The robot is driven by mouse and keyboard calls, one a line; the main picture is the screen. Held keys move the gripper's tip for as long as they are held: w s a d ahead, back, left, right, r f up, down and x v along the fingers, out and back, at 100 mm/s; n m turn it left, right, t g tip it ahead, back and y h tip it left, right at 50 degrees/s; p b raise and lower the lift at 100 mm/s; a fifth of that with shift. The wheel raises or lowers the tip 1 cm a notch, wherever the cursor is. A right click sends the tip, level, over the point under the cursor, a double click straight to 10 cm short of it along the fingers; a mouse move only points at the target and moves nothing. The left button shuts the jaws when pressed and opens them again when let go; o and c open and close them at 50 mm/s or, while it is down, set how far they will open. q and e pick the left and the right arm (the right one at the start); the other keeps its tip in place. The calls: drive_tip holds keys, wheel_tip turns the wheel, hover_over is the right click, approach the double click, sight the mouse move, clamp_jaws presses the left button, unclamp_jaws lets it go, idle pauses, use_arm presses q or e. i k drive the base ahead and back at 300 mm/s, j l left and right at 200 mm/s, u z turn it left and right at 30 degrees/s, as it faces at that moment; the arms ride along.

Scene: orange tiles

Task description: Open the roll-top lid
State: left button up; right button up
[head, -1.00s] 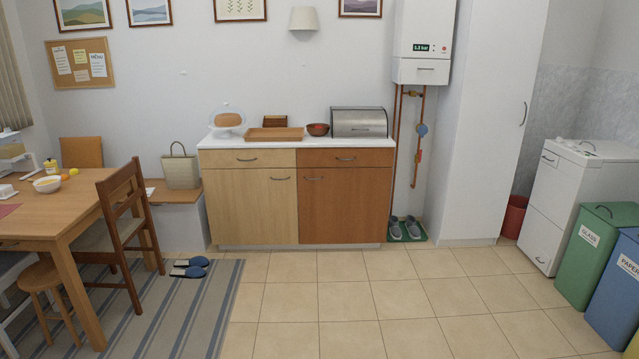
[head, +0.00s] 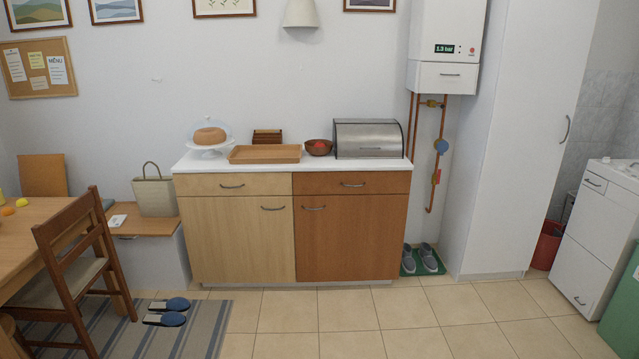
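The roll-top lid (head: 366,134) is a curved, brushed-metal front on a bread box that stands at the right end of the white countertop (head: 220,166). It appears closed, with a thin handle strip low on its front. Neither of my grippers shows in the head view, and the bread box is some distance ahead of me.
A red-brown bowl (head: 318,148), a wooden tray (head: 265,154) and a domed cake stand (head: 209,137) share the counter. Copper pipes (head: 435,180) run right of it. A chair (head: 77,265) and table stand at left. The tiled floor (head: 345,322) before the cabinet is clear.

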sight(378, 138)
drive_tip(key=i, duration=1.4)
drive_tip(key=i+j+z, duration=0.1)
drive_tip(key=i+z, duration=0.3)
drive_tip(key=i, duration=0.15)
drive_tip(key=i+j+z, duration=0.3)
drive_tip(key=i+z, duration=0.15)
drive_tip(key=i+j+z, duration=0.4)
drive_tip(key=i+j, duration=0.15)
drive_tip(key=i+j+z, duration=0.45)
drive_tip(key=j, duration=0.15)
